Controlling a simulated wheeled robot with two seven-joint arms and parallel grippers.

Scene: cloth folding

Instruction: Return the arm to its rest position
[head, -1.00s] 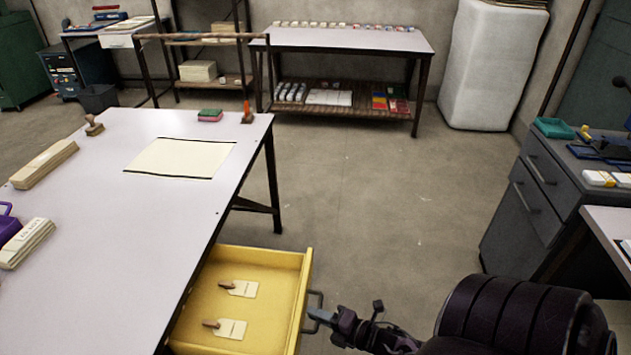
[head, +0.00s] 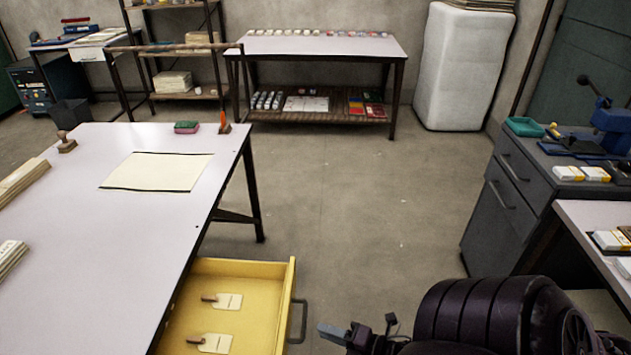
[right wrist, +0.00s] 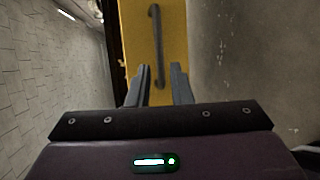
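My right gripper (head: 322,330) is just right of the handle (head: 300,320) of the open yellow drawer (head: 240,275), with a small gap between them. In the right wrist view its two fingers (right wrist: 162,85) are apart and hold nothing. The drawer handle (right wrist: 156,45) shows ahead, its lower end in line between the fingertips. My right arm comes in from the lower right of the head view. My left gripper is not in view.
A pale cloth (head: 157,171) lies flat on the white table (head: 110,240). Two tags (head: 229,301) with brown pieces lie in the drawer. A grey cabinet (head: 510,210) stands at the right. The floor (head: 350,220) between is clear.

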